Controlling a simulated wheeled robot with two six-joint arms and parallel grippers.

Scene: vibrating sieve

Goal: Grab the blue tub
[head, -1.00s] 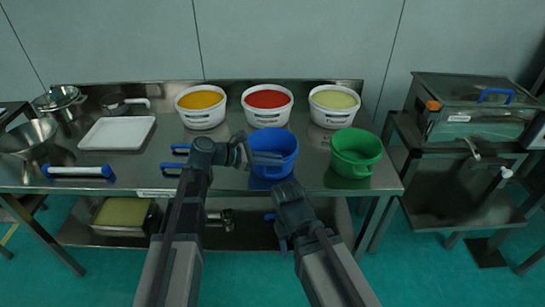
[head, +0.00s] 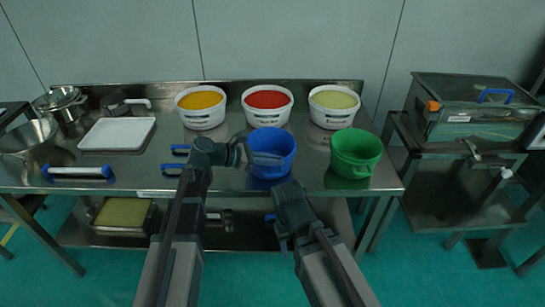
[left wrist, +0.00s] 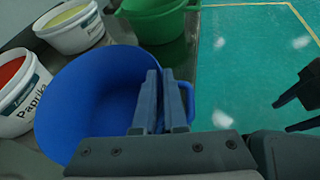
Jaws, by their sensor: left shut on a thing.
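A green tub (head: 356,168) stands close to the right of the blue one. White tubs of orange (head: 201,119), red (head: 267,117) and pale yellow (head: 334,117) powder stand behind. A white tray (head: 118,147) lies left. The sieve machine (head: 470,130) stands right.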

